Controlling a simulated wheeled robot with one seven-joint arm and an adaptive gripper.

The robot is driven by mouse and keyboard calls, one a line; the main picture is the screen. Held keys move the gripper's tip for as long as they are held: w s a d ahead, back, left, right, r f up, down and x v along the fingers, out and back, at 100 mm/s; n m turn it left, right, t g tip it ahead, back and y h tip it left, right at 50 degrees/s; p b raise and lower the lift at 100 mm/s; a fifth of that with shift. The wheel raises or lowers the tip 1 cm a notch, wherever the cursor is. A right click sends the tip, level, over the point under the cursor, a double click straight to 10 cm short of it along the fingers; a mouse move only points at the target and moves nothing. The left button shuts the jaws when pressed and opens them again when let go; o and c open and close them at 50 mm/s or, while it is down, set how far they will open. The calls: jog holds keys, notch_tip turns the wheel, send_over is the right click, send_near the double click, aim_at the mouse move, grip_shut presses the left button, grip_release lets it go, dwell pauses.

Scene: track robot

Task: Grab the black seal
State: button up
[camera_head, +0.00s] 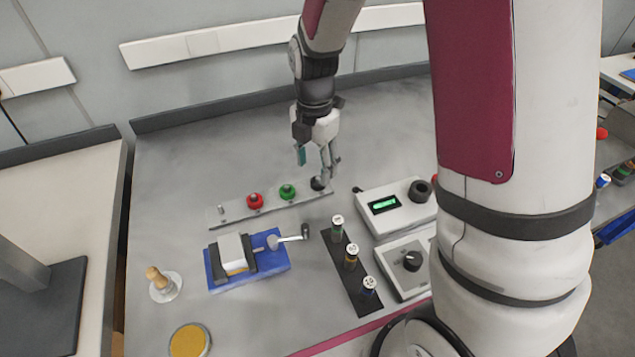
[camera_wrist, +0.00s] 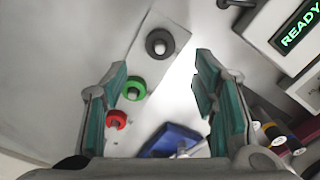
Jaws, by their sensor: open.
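The black seal (camera_head: 318,184) is a dark ring at the right end of a light grey strip (camera_head: 236,214) on the workbench. In the wrist view the black seal (camera_wrist: 160,43) sits around a pale peg, above the gap between my fingertips. My gripper (camera_head: 315,165) is open and empty, pointing down, with its fingers close to the black seal and partly in front of it. In the wrist view my gripper (camera_wrist: 160,78) shows its teal pads well apart. Whether a finger touches the seal cannot be told.
A green seal (camera_head: 287,192) and a red seal (camera_head: 255,201) sit on the same strip, left of the black one. A blue-based vise (camera_head: 218,277), a dark rack (camera_head: 342,272) with several spools and a green-display device (camera_head: 370,220) stand nearby. Bench behind the strip is clear.

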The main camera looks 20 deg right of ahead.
aim_at(317, 179)
jog(key=f, duration=0.5)
jog(key=shift+w+d, duration=0.1)
jog(key=shift+d, duration=0.15)
jog(key=c, duration=0.9)
